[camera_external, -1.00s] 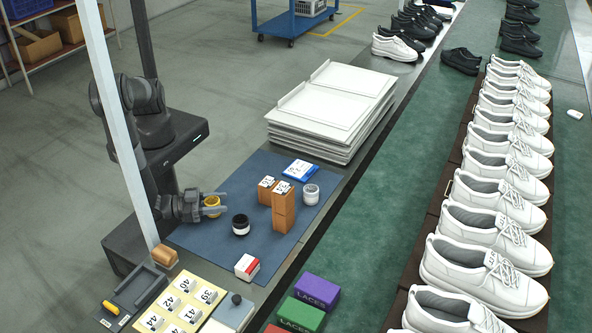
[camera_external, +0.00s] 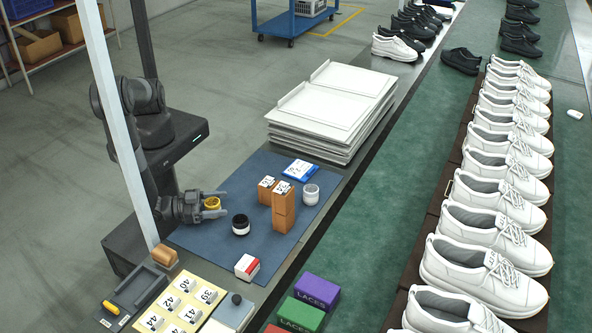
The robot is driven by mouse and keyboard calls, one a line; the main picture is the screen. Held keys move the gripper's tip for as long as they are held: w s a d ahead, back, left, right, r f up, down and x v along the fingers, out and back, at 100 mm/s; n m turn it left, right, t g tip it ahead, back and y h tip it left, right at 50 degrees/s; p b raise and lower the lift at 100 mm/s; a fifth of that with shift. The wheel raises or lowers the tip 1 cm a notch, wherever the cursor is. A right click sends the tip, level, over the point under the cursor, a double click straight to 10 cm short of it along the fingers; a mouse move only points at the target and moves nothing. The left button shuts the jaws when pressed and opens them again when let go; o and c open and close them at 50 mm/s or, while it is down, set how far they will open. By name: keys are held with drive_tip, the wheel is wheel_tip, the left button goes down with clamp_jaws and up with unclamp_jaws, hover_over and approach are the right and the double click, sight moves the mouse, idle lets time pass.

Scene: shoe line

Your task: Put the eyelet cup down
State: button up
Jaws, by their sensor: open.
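A small yellow cup (camera_external: 212,203), which looks like the eyelet cup, stands at the left side of the blue mat (camera_external: 203,243). My gripper (camera_external: 222,205) reaches in from the left, low over the mat, with its fingers on either side of the cup. The fingers are open. The cup looks upright; whether its base touches the mat is hard to tell at this size.
Wooden blocks (camera_external: 283,210), a white jar (camera_external: 311,194) and a blue-white packet (camera_external: 300,170) are farther right. A red-white box (camera_external: 247,267) lies at the front. A pale post (camera_external: 118,120) rises beside my arm.

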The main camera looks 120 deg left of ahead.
drive_tip(key=v, duration=0.9)
drive_tip(key=shift+s+d+r, duration=0.1)
drive_tip(key=shift+s+d, duration=0.05)
drive_tip(key=shift+d, duration=0.3)
drive_tip(key=shift+o, duration=0.4)
drive_tip(key=shift+s+d, duration=0.25)
drive_tip(key=shift+s, duration=0.2)
